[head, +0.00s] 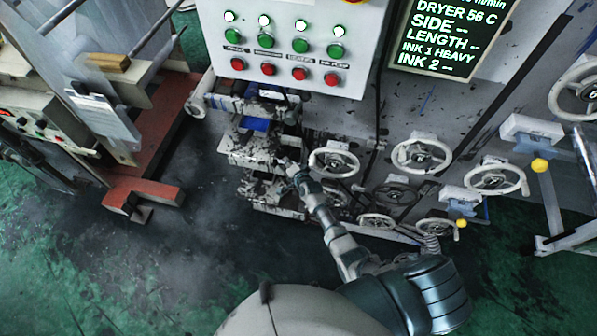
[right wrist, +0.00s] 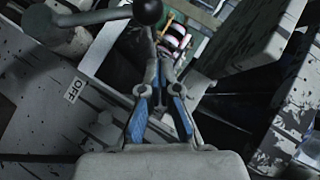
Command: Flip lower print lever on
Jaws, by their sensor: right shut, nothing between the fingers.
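In the right wrist view a grey lever (right wrist: 95,17) runs from a round pivot at the upper left to a black ball knob (right wrist: 149,11) at the top middle. An OFF label (right wrist: 75,90) is on the panel below the pivot. I cannot tell whether this is the lower print lever. My right gripper (right wrist: 158,68), with blue finger pads, is shut and empty, its tips just below the knob in the picture. In the head view my right gripper (head: 287,166) is at the ink-spattered print units (head: 255,150); the lever cannot be made out there. My left gripper is not in view.
Several handwheels (head: 421,153) stand to the right of my forearm. A control box (head: 285,50) with green and red buttons hangs above, beside a display (head: 450,35). A grey plate (right wrist: 250,40) is close on the right in the wrist view. Dark floor (head: 190,240) is clear at left.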

